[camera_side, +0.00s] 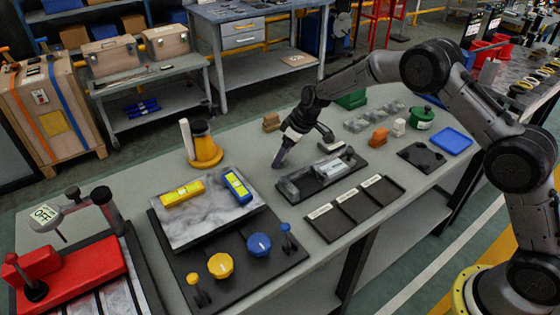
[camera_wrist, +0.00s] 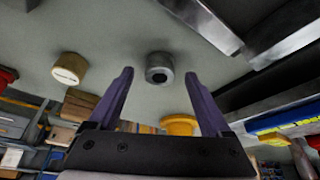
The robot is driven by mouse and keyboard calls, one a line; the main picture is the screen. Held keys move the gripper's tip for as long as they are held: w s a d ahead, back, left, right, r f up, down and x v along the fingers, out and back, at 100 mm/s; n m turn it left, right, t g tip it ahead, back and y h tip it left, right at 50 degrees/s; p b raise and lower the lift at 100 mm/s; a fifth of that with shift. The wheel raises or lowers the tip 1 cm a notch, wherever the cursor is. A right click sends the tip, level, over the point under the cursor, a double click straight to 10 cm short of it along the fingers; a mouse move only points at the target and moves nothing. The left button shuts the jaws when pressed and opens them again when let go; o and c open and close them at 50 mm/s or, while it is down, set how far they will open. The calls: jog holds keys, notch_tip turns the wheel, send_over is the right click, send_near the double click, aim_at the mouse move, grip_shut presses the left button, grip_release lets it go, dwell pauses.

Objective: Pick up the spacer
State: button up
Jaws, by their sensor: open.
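A short grey cylinder with a dark central hole, which looks like the spacer (camera_wrist: 159,68), rests on the bench top in the wrist view. It appears between the tips of my gripper's two purple fingers (camera_wrist: 158,76), which stand apart with nothing held. The spacer appears beyond the fingertips; the exact gap is hard to tell. In the side view my gripper (camera_side: 279,160) points down close to the bench, left of the dark fixture tray. I cannot make out the spacer in the side view; it may be hidden by the gripper.
A brass-coloured cylinder with a pale face (camera_wrist: 70,68) stands to one side of the spacer. The dark fixture tray (camera_side: 313,192) with metal blocks is close right of my gripper.

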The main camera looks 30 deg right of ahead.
jog(key=shift+w+a+f, duration=0.15)
jog(key=shift+w+f, duration=0.05)
jog(key=shift+f, duration=0.3)
jog(key=shift+r, duration=0.1)
grip_shut()
